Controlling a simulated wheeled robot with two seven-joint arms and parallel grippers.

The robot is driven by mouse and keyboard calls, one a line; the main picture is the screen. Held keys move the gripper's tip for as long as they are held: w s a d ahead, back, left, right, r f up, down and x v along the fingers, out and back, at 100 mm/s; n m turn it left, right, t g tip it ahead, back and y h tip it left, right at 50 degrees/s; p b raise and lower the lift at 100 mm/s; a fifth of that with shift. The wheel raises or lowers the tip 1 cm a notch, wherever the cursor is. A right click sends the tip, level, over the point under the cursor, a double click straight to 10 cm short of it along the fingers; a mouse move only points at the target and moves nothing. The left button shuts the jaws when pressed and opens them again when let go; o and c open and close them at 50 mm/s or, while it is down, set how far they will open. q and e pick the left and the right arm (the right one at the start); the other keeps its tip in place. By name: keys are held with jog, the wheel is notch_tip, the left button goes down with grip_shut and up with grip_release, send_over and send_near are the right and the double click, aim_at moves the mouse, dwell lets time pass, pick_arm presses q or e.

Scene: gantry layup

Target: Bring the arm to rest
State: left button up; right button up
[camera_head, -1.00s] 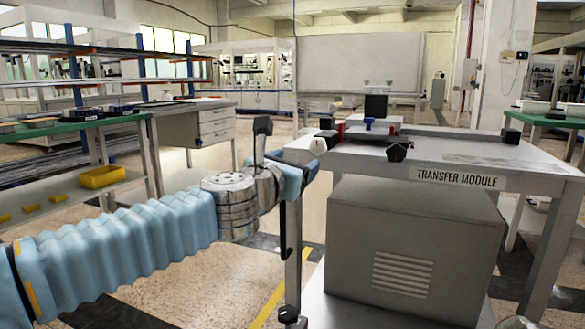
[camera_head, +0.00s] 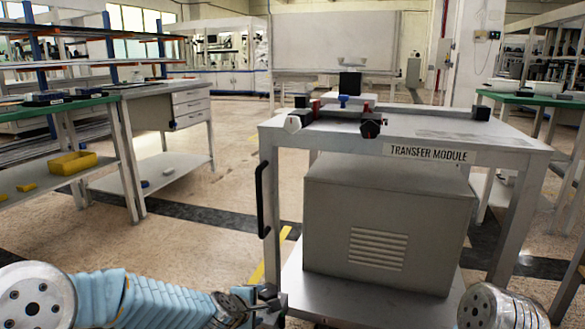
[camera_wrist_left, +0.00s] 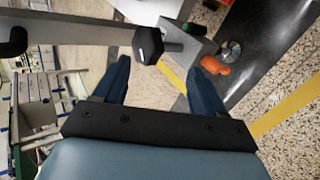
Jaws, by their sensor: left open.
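My left arm comes in low from the left in the head view, folded along the bottom edge. Its gripper (camera_head: 268,298) is near the bottom middle, in front of and below the left side of the transfer module table (camera_head: 455,143). In the left wrist view the two blue fingers of the left gripper (camera_wrist_left: 162,82) stand wide apart, with nothing between their tips that they hold. A grey bar with a black knob (camera_wrist_left: 148,45) shows beyond the fingers; I cannot tell its distance. A metal joint of my right arm shows at the bottom right of the head view; the right gripper is not visible.
The table's black side handle (camera_head: 262,205) stands above my left gripper. A grey cabinet (camera_head: 385,235) sits under the tabletop. A green-topped bench (camera_head: 60,105) with a yellow bin (camera_head: 73,163) stands at the left. Floor between bench and table is open.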

pick_arm(q)
jog(key=s+a+f+m+g, duration=0.1)
jog(key=s+f+m+g, duration=0.1)
jog(key=s+f+m, duration=0.5)
jog(key=s+a+f+m+g, duration=0.1)
jog(key=s+f+g, duration=0.35)
jog(key=f, duration=0.75)
jog(key=s+f+m+g, duration=0.1)
jog(key=s+f+m, duration=0.15)
jog(key=s, duration=0.35)
jog(key=s+a+f+m+g, duration=0.1)
jog(key=s+f+m, duration=0.15)
jog(key=s, duration=0.35)
jog(key=s+f+m+g, duration=0.1)
jog(key=s+f+m, duration=0.15)
jog(key=s, duration=0.35)
notch_tip(320, 180, up, 16)
jog(key=h+p, duration=0.1)
jog(key=p, duration=1.6)
jog(key=shift+w+d+n, duration=0.25)
jog(key=shift+d+n, duration=0.1)
jog(key=shift+n, duration=0.1)
jog(key=shift+t, duration=0.25)
jog(key=shift+w+r, duration=0.1)
